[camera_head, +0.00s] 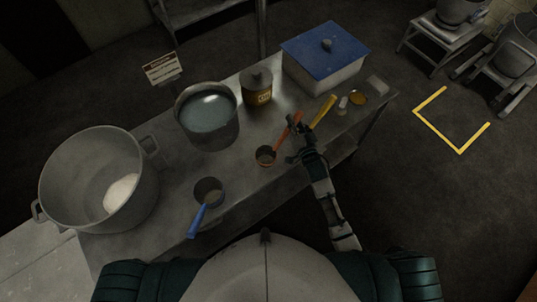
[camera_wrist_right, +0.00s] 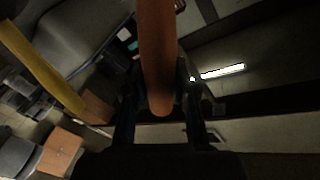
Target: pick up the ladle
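The orange-handled ladle (camera_head: 265,156) is on the metal table, its round cup toward the left and its handle slanting up to the right. A blue-handled ladle (camera_head: 208,191) stands nearer me, and a yellow handle (camera_head: 322,112) shows further right. My right gripper (camera_head: 297,133) is at the orange handle. In the right wrist view the orange handle (camera_wrist_right: 158,50) runs between the two fingers of the right gripper (camera_wrist_right: 160,85), one close on each side. Whether both fingers press on it is too dark to tell. My left gripper is out of view.
A large pot with white contents (camera_head: 75,165), a pot of liquid (camera_head: 207,135), a yellowish canister (camera_head: 257,90) and a blue-lidded box (camera_head: 326,45) stand on the table (camera_head: 165,215). Small items, including an orange dish (camera_head: 358,97), lie at its right end.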

